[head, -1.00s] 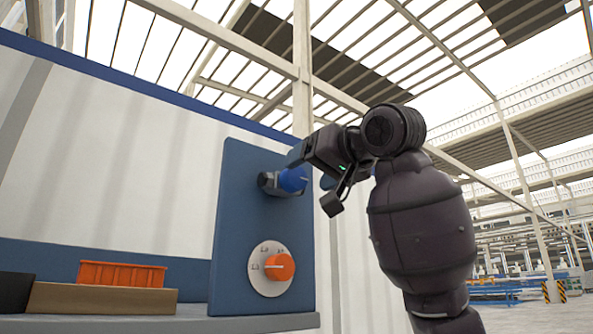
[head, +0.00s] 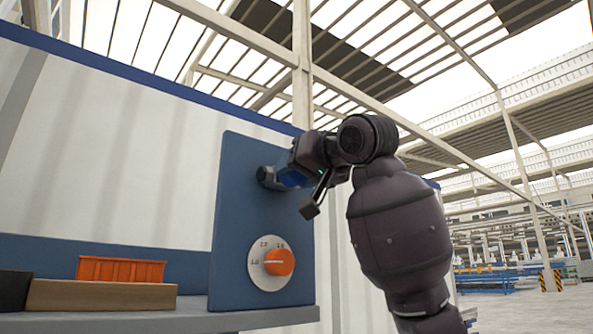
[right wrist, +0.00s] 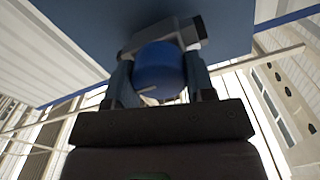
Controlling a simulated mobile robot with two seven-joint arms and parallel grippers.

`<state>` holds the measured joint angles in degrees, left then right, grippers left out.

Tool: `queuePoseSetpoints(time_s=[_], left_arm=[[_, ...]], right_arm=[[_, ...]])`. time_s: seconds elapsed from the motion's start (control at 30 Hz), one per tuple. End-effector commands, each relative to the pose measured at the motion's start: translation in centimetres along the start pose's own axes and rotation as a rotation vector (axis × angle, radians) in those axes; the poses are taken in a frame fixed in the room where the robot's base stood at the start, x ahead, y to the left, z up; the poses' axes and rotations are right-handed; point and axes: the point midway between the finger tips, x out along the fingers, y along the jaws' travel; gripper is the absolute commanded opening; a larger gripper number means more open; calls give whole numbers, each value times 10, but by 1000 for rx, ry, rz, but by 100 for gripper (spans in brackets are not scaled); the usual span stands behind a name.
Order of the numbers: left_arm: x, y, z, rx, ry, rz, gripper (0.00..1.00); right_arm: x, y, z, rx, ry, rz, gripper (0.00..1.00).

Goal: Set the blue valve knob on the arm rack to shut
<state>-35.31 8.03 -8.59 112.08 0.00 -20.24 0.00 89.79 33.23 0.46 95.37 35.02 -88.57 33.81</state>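The blue valve knob (head: 291,178) sits on a grey valve body (head: 266,178) high on the blue upright panel of the rack (head: 235,220). My right gripper (head: 290,165) is at the knob, coming from the right, and covers part of it. In the right wrist view the round knob (right wrist: 158,68) lies between the two fingers (right wrist: 160,80), one on each side. I see no clear gap, but cannot tell whether the fingers press on it. A pale mark shows on the knob's lower left. My left gripper is not in view.
An orange dial (head: 279,262) on a white numbered plate is lower on the same panel. An orange crate (head: 120,270) and a brown box (head: 100,295) stand left on the grey shelf (head: 200,318). Open hall space lies to the right.

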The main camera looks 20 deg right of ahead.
Motion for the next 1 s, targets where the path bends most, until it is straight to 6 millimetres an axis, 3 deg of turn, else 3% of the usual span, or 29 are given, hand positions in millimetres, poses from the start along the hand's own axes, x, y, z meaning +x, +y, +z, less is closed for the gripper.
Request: queuePoseSetpoints(time_s=[0.47,1.0], left_arm=[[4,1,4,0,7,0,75],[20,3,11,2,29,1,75]], right_arm=[[-1,0,0,90,4,-1,26],[-1,2,1,557,3,-2,26]])
